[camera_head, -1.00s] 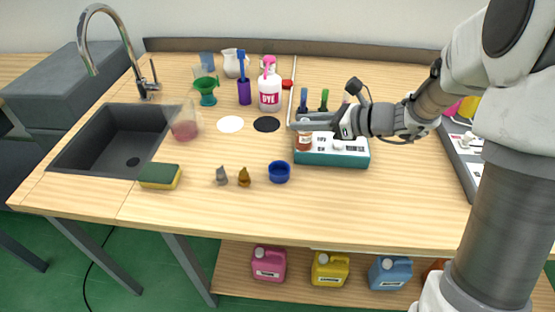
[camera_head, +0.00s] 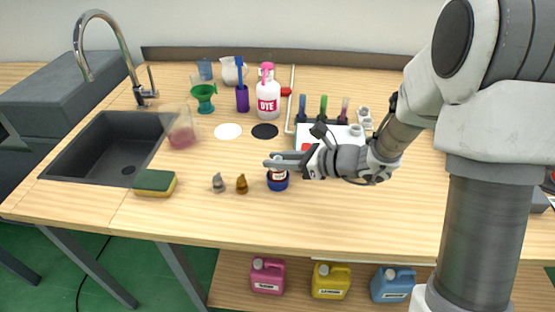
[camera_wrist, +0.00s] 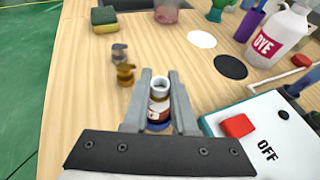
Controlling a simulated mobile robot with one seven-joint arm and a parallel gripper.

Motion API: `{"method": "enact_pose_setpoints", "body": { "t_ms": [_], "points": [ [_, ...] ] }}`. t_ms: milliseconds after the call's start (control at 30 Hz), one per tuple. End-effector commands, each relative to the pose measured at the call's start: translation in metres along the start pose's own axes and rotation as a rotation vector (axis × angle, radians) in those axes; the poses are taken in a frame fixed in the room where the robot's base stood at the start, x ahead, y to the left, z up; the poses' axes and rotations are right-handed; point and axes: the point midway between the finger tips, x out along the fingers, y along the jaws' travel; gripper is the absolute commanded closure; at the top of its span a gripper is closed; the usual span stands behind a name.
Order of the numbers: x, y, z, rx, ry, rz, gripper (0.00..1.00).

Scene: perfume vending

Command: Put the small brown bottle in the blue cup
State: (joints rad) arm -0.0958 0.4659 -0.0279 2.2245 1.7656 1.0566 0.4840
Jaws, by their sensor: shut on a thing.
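The small brown bottle (camera_head: 278,174) has a white neck and a pale label. It is between the fingers of my gripper (camera_head: 280,164), which is shut on it. The bottle also shows upright between the fingers in the wrist view (camera_wrist: 158,108). The blue cup (camera_head: 278,186) stands on the table directly under the bottle in the head view. The bottle's lower part overlaps the cup's opening; I cannot tell whether its base is inside or just above. In the wrist view only a sliver of blue shows below the bottle.
Two small grey and brown pieces (camera_head: 242,184) stand left of the cup. A sponge (camera_head: 155,183) lies by the sink (camera_head: 100,150). A white device with a red button (camera_wrist: 237,126) is at the right. Dye bottle (camera_head: 268,97) and purple container (camera_head: 242,98) stand behind.

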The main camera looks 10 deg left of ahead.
Motion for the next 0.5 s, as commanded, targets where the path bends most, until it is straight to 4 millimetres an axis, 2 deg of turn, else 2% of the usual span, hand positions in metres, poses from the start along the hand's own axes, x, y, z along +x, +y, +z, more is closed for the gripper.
{"method": "enact_pose_setpoints", "body": {
  "t_ms": [100, 133, 300, 500],
  "points": [
    [0.0015, -0.0002, -0.004, 0.0, 0.0, 0.0, 1.0],
    [0.0014, -0.0002, -0.0038, 0.0, 0.0, 0.0, 0.73],
    [0.001, -0.0001, -0.0027, 0.0, 0.0, 0.0, 0.45],
    [0.001, -0.0001, -0.0027, 0.0, 0.0, 0.0, 0.45]
  ]
}}
